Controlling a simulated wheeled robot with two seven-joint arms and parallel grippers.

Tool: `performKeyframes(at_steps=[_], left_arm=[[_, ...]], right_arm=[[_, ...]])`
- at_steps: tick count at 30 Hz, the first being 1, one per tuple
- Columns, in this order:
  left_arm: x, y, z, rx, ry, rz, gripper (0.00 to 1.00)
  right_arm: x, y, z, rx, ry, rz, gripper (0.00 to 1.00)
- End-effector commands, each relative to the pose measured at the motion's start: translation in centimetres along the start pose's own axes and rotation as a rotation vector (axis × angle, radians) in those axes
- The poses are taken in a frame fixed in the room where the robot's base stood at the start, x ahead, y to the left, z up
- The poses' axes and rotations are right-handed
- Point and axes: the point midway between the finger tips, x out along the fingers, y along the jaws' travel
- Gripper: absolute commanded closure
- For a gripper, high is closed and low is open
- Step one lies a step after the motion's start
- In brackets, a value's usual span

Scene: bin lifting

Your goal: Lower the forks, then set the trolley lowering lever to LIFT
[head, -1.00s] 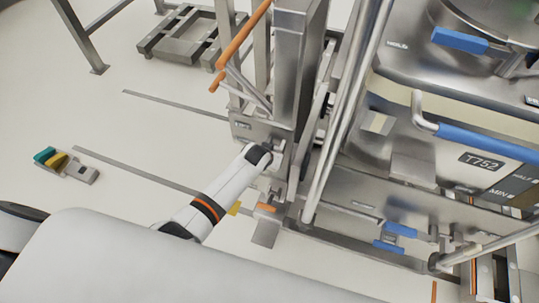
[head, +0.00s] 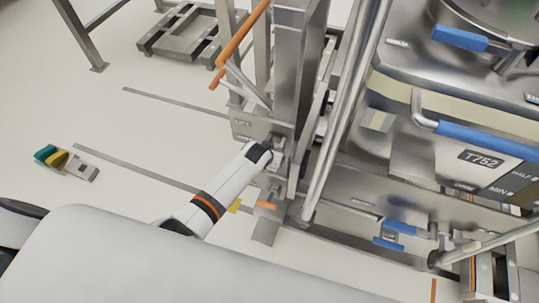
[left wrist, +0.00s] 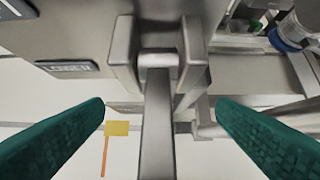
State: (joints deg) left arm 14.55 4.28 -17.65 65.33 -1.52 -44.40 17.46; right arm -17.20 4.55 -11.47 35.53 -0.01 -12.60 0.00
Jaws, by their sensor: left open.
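The steel trolley (head: 255,126) stands in the middle of the head view, with its tall mast (head: 297,70). In the left wrist view, a grey metal lever (left wrist: 158,130) hangs from a forked bracket (left wrist: 124,50) on the trolley plate. A small label plate (left wrist: 68,69), seemingly reading LOWER upside down, is left of the bracket. My left gripper (left wrist: 160,108) is open, with one teal finger on each side of the lever and clear gaps to both. In the head view my left gripper is mostly hidden at the trolley plate. The forks cannot be made out clearly. My right gripper is not in view.
A large steel bin marked T752 (head: 455,135) with blue handles (head: 478,137) stands on the right. Orange-gripped handles (head: 240,38) rise beside the mast. An orange-marked pedal (head: 266,206) sits low at the trolley's front. Open floor lies left, with a small coloured-block device (head: 66,162).

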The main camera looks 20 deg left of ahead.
Motion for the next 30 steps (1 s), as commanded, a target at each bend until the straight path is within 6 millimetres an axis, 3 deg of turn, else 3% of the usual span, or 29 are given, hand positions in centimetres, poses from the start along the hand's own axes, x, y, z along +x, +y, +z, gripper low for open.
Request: performKeyframes(at_steps=[1, 3, 14, 30], left_arm=[[0.0, 0.0, 0.1, 0.0, -0.002, 0.001, 0.12], [0.0, 0.1, 0.1, 0.0, -0.003, 0.001, 0.0], [-0.7, 0.1, 0.2, 0.0, -0.005, 0.001, 0.0], [-9.5, 0.1, 0.2, -0.001, -0.006, 0.0, 0.0]], right_arm=[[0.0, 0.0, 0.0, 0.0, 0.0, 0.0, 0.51], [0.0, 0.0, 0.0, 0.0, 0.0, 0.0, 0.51], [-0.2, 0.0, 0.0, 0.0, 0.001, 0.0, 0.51], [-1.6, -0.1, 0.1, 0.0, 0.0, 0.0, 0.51]])
